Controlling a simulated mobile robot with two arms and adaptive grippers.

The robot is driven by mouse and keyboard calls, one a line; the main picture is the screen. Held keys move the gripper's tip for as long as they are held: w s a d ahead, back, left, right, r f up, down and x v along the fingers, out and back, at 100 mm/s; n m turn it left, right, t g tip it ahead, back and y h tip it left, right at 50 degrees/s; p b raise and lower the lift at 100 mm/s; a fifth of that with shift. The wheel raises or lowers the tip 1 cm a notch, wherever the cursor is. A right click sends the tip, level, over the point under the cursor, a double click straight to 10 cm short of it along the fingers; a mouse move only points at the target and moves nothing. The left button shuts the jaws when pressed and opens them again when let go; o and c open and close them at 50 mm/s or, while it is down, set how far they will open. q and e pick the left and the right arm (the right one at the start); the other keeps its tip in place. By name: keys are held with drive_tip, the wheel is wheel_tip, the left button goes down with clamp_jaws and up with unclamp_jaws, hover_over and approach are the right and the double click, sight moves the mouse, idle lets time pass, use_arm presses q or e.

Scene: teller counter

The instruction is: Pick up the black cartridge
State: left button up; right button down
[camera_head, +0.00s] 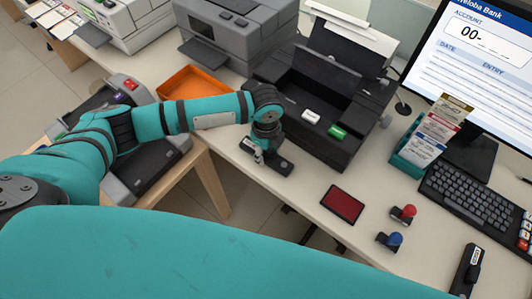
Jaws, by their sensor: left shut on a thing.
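A long black cartridge (279,164) with a small pale label at one end lies at the counter's front edge, left of the open black printer. My left gripper (261,158) points down over it and is shut on it around its middle. The gripper and wrist hide part of the cartridge. I cannot tell whether it is clear of the counter. My right gripper is not in view.
The black printer (345,128) holds white (311,116) and green (337,131) pieces. A red pad (343,204), red (404,213) and blue (391,241) stamps, a keyboard (470,205) and another black object (467,271) lie rightward. An orange tray (190,82) sits behind my arm.

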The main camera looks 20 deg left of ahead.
use_arm(q)
drive_tip(key=shift+r, duration=0.1)
drive_tip(key=shift+r, duration=0.65)
wheel_tip(320, 180, up, 2)
drive_tip(key=shift+s+d+r+b, duration=0.1)
drive_tip(key=shift+s+d+b, duration=0.05)
drive_tip(key=shift+b, duration=0.25)
drive_tip(key=s+d+r+b, duration=0.1)
drive_tip(key=s+d, duration=0.2)
drive_tip(key=s, duration=0.4)
drive_tip(key=s+d+b, duration=0.1)
drive_tip(key=s+d, duration=0.3)
drive_tip(key=s, duration=0.3)
drive_tip(key=w+a+r+n, duration=0.3)
drive_tip(key=a+r+n, duration=0.3)
drive_tip(key=n, duration=0.4)
drive_tip(key=w+a+r+n, duration=0.3)
drive_tip(key=a+r+n, duration=0.4)
drive_tip(key=n, duration=0.4)
drive_tip(key=shift+n, duration=0.3)
drive_tip(key=shift+w, duration=0.15)
